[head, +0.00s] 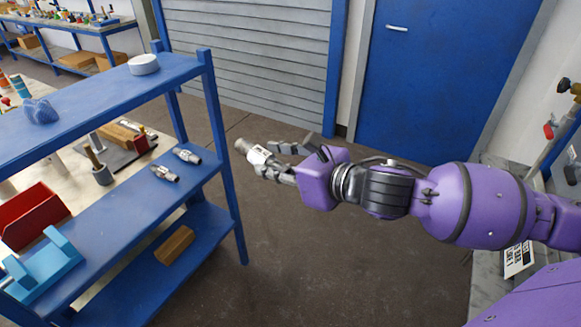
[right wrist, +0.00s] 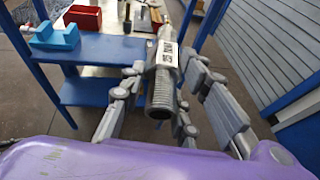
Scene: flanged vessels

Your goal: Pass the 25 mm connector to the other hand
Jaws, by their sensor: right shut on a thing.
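The 25 mm connector (head: 257,154) is a grey metal cylinder with a ribbed end and a white printed label. My right gripper (head: 275,160) is shut on it and holds it in the air, to the right of the blue shelf. In the right wrist view the connector (right wrist: 163,75) sits between the fingers of the right gripper (right wrist: 170,95), its ribbed end toward the camera. I cannot read its size. Two similar connectors lie on the middle shelf, one nearer (head: 165,173) and one farther (head: 187,155). My left gripper is not in view.
The blue shelf unit (head: 120,85) fills the left side. A blue door (head: 440,80) and a grey shutter (head: 250,60) stand behind. The floor (head: 320,260) below the gripper is clear.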

